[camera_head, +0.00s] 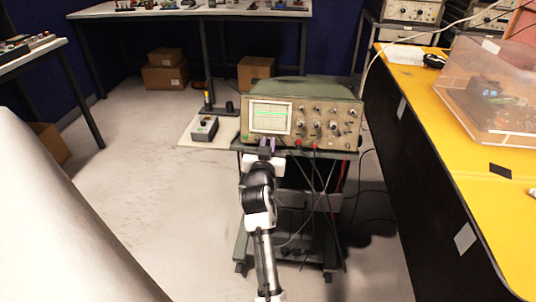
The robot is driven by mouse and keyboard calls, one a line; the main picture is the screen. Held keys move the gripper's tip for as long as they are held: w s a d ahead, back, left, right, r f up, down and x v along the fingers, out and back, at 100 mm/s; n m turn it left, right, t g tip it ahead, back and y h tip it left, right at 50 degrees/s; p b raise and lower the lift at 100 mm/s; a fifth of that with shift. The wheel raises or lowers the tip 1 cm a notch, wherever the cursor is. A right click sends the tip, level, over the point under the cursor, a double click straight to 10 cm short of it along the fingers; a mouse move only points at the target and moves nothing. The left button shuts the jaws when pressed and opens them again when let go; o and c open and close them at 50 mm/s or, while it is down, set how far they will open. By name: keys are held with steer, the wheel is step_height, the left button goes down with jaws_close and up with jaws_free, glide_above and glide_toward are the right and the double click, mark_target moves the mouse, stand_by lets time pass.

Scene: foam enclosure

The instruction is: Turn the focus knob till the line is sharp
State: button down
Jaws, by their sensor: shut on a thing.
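The oscilloscope (300,117) stands on a dark cart, facing me. Its screen (270,117) at the left shows a green horizontal line; the picture is too small to tell how sharp the line is. Several knobs sit on the panel to the right of the screen. My gripper (267,147) is at the lower front edge of the oscilloscope, just below the screen. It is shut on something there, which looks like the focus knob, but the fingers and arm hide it.
Cables hang from the front of the cart (336,152). A grey box (204,128) sits on a light board left of the oscilloscope. A yellow bench (425,120) with a clear bin (490,90) runs along the right. The floor (150,170) at the left is open.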

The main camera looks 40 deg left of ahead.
steer(key=m+b, duration=0.2)
steer(key=b, duration=0.1)
steer(key=shift+a+f+m+t+h, duration=0.1)
steer(key=shift+f+m+t+h, duration=0.2)
steer(key=shift+h, duration=0.1)
steer(key=shift+r+m+h+b, duration=0.25)
steer(key=shift+m+h+b, duration=0.25)
steer(key=shift+m+b, duration=0.65)
steer(key=c, duration=1.7)
jaws_free()
steer(key=shift+c, duration=0.2)
steer(key=shift+s, duration=0.1)
steer(key=b+v, duration=0.1)
steer(key=v, duration=1.2)
steer(key=shift+s, duration=0.35)
